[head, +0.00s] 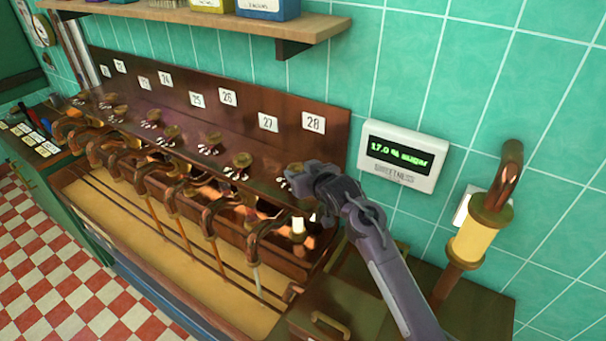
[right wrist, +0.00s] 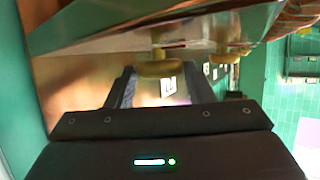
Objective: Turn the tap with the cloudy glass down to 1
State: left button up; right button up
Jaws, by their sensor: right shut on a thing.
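A row of copper taps with brass knobs runs along a dark wooden panel in the head view, under number cards. My right gripper (head: 298,180) is at the right end of the row, below card 28 (head: 313,122). In the right wrist view, a round brass knob (right wrist: 160,67) sits between its two fingers (right wrist: 160,85), and the gripper is shut on it. A small whitish glass (head: 299,226) shows just below the gripper in the head view. The knob's setting is hidden by the gripper. My left gripper is not in view.
The neighbouring brass knob (head: 242,160) with white marks is close on the left. A display (head: 400,160) on the tiled wall reads 17.0 % sugar. A copper pipe with a yellow glass (head: 473,245) stands at right. A wooden shelf (head: 200,20) hangs above.

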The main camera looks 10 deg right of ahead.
jog(key=shift+a+m+h+b, duration=0.3)
jog(key=shift+m+h, duration=0.6)
jog(key=shift+h, duration=0.1)
jog(key=shift+m+t+h, duration=0.3)
jog(key=shift+m+h, duration=0.3)
jog(key=shift+h, duration=0.1)
jog(key=shift+a+h, duration=0.1)
jog(key=shift+h, duration=0.2)
jog(key=o, duration=1)
jog(key=shift+s+r, duration=0.15)
jog(key=shift+s, duration=0.35)
jog(key=b+v, duration=0.2)
jog(key=v, duration=0.4)
jog(key=shift+s+r, duration=0.25)
jog(key=shift+s, duration=0.05)
